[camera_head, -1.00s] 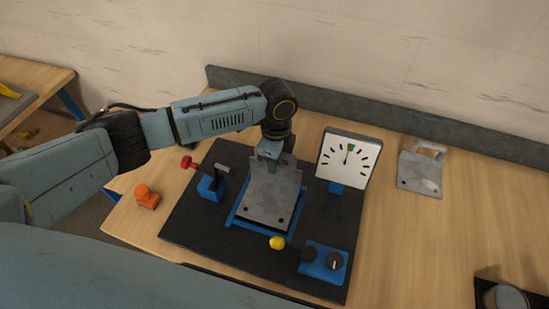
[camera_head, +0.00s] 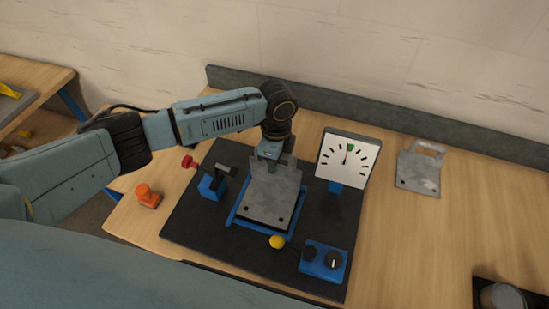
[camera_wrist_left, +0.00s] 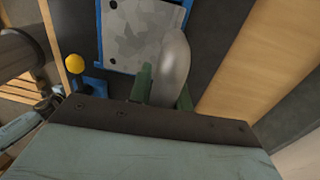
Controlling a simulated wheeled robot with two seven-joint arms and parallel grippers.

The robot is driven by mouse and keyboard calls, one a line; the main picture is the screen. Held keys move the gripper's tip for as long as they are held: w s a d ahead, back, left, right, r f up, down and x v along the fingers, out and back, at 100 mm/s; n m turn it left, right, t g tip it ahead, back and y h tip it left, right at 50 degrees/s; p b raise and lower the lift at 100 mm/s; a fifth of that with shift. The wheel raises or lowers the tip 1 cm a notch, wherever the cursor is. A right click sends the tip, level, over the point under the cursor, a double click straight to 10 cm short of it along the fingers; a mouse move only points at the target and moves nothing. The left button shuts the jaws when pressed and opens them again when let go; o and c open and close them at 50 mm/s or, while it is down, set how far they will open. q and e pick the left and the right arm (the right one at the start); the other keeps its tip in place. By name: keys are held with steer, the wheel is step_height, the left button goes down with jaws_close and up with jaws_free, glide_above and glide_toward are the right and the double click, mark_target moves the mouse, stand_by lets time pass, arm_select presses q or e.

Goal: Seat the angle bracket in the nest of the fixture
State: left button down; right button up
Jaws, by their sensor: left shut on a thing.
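The grey metal angle bracket (camera_head: 268,204) lies with its plate over the nest of the fixture, a blue frame (camera_head: 234,219) on a black base plate. Blue edges show along its sides and front; I cannot tell whether the plate is fully down. My right gripper is not in view.
A second bracket (camera_head: 420,172) lies on the table at right. Around the nest are a red-knobbed clamp (camera_head: 211,187), a dial gauge (camera_head: 348,158), a yellow knob (camera_head: 277,242) and a blue control box (camera_head: 323,263). An orange object (camera_head: 148,196) stands at left.

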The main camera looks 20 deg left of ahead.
arm_select(q)
steer(key=shift+w+f+b, duration=0.1)
steer(key=shift+f+b, duration=0.5)
steer(key=shift+f, duration=0.35)
stand_by(0.5)
steer(key=c, duration=1.3)
jaws_free()
steer(key=shift+o, duration=0.5)
steer(key=shift+s+f, duration=0.2)
steer(key=r, duration=0.4)
steer(key=r+b, duration=0.1)
steer(key=r, duration=0.4)
steer(key=w+r, duration=0.1)
steer(key=r, duration=0.3)
steer(key=shift+r, duration=0.35)
